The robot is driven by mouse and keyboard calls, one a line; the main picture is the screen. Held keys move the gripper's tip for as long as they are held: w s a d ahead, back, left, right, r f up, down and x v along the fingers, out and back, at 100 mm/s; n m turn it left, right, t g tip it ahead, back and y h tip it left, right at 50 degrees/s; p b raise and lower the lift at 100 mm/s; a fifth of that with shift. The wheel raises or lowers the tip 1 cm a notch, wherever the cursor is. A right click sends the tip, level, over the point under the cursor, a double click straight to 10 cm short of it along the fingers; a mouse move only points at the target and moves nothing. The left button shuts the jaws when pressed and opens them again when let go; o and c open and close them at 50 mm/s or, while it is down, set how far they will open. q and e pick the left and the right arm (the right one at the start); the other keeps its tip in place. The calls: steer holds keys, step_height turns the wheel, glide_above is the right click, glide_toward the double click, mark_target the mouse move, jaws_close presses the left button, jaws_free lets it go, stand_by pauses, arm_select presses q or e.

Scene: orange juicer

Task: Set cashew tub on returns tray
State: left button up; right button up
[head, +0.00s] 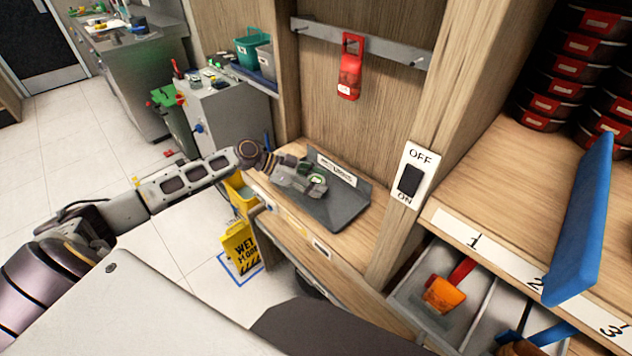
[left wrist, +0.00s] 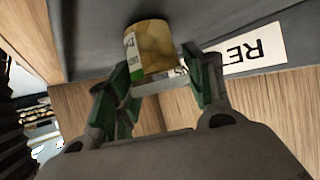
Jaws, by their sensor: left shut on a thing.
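The cashew tub is small, with tan contents and a white and green label, and shows in the left wrist view (left wrist: 149,48). In the head view only its pale green top (head: 318,180) shows, partly hidden by the gripper. My left gripper (head: 309,187) is shut on the tub; its green-padded fingers (left wrist: 158,80) flank it in the left wrist view. The dark grey returns tray (head: 345,211), with a white label at its back, lies under the tub. I cannot tell whether the tub touches the tray floor. My right gripper is not in view.
A red tool (head: 350,68) hangs on the rail above the tray. An OFF/ON switch (head: 411,180) is on the post to the right. A yellow wet-floor sign (head: 241,246) stands on the floor below. Numbered bins hold an orange-headed tool (head: 445,293).

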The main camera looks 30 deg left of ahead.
mark_target(312, 180)
arm_select(q)
steer(key=o, duration=1)
steer(key=shift+o, duration=0.2)
steer(key=shift+v, duration=1.85)
steer(key=shift+s+a+r, duration=0.2)
steer(key=shift+a+r, duration=0.05)
steer(key=shift+a, duration=0.25)
steer(key=shift+s+a+r, duration=0.3)
steer(key=shift+a+r, duration=0.05)
steer(key=shift+a, duration=0.1)
steer(key=shift+v, duration=0.85)
steer(key=shift+s+a+r, duration=0.2)
steer(key=shift+a+r, duration=0.05)
steer(key=shift+a, duration=0.25)
steer(key=shift+v, duration=1.5)
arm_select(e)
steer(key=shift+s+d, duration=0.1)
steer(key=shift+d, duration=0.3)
